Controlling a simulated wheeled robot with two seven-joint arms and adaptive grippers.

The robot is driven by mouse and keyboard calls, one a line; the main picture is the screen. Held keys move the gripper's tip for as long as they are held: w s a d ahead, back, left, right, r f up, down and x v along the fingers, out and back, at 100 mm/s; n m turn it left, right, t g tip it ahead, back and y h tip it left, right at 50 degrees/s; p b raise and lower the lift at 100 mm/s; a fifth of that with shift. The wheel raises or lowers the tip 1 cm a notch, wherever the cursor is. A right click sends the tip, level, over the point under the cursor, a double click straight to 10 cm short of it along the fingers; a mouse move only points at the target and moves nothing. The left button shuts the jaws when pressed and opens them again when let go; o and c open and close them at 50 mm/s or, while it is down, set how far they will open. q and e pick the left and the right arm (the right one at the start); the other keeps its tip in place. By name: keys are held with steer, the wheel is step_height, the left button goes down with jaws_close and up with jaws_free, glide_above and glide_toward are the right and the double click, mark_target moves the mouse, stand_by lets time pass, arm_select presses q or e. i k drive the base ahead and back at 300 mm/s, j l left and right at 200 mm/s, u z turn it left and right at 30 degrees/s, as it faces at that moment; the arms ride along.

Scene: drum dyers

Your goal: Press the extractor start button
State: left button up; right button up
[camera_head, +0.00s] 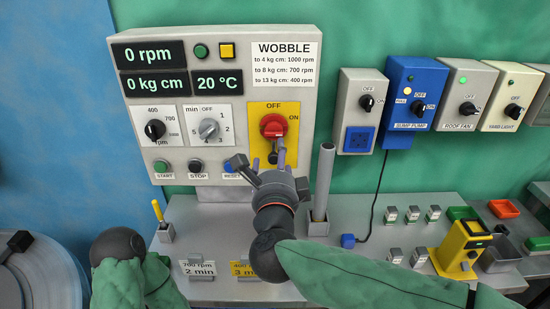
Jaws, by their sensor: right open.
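The white control panel (220,180) stands at the back left, with a green START button (161,166) at its lower left. A black STOP button (195,165) and a blue RESET button (229,167) sit to the right of it. My right gripper (260,160) is open and empty, its fingers pointing up at the panel. It is in front of the panel's lower right part, right of START, and one finger is close to RESET in the picture. I cannot tell whether it touches. My left arm (118,245) shows at the bottom left, but its gripper does not.
A red knob (273,126) on a yellow plate is just above my right gripper. A grey upright tube (323,182) stands to its right. A yellow-handled tool (158,215) stands in a holder below START. A round drum (35,270) is at the lower left.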

mark_target(159, 167)
steer(key=k, duration=1)
